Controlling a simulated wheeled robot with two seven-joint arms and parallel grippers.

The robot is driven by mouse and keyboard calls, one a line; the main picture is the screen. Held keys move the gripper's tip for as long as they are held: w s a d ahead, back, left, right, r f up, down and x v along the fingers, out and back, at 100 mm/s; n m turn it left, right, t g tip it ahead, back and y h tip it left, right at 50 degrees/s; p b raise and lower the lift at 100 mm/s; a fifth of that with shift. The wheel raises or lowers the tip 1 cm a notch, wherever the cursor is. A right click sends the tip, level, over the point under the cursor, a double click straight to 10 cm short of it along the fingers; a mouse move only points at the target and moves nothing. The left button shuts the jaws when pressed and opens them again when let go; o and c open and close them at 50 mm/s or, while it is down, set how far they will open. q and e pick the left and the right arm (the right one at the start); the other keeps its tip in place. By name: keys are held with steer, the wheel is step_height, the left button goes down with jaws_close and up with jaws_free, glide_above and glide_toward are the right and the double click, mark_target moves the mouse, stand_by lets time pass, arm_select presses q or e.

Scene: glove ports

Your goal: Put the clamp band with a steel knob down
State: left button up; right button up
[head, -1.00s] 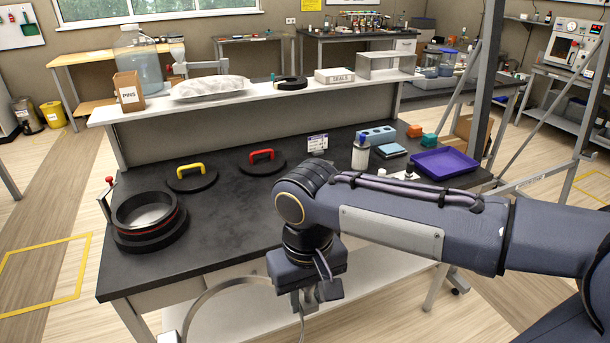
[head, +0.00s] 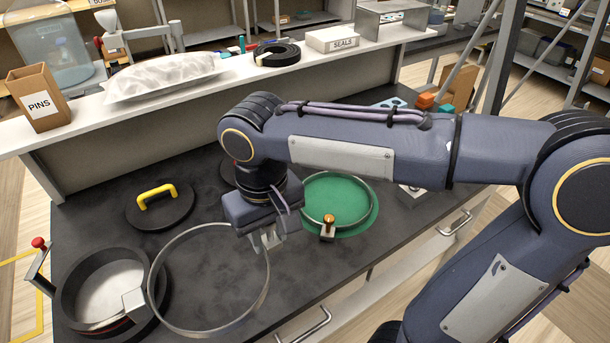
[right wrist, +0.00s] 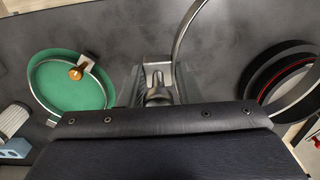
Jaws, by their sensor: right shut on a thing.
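My right gripper (head: 268,238) is shut on the clamp band with a steel knob (head: 267,280), a large thin metal hoop. In the right wrist view the gripper (right wrist: 157,95) closes around the grey steel knob (right wrist: 156,88), and the band (right wrist: 183,38) curves away from it. The hoop hangs over the dark worktop, its left side at the black round port (head: 70,290). I cannot tell whether it touches the worktop or the port. Another clamp band (head: 308,210), with an orange-brass knob (head: 329,220), lies on a green round mat (head: 360,222). My left gripper is out of view.
A black lid with a yellow handle (head: 157,197) lies behind the hoop. A red-knobbed lever (head: 38,243) stands by the port. A raised white shelf at the back carries a PINS box (head: 40,98), a white bag (head: 165,75) and a SEALS box (head: 333,38). The front middle worktop is bare.

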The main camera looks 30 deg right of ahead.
steer(key=w+d+f, duration=0.2)
steer(key=w+f, duration=0.1)
steer(key=w, duration=0.1)
steer(key=w+d+f+p, duration=0.1)
steer(key=w+f, duration=0.2)
steer(key=w, duration=0.1)
steer(key=w+d+f, duration=0.2)
steer(key=w+f, duration=0.1)
steer(key=w, duration=0.1)
steer(key=shift+w+d+p, duration=0.15)
steer(key=shift+d+p, duration=0.2)
steer(key=shift+p, duration=0.05)
steer(key=shift+w+d+f, duration=0.1)
steer(key=shift+w+f, duration=0.05)
steer(key=shift+f, duration=0.05)
steer(key=f, duration=0.3)
steer(key=shift+w+d+f, duration=0.1)
steer(key=shift+w+f, duration=0.05)
steer(key=shift+w, duration=0.05)
steer(key=shift+f, duration=0.1)
steer(key=shift+f, duration=0.1)
steer(key=shift+f, duration=0.15)
steer(key=o, duration=1.1)
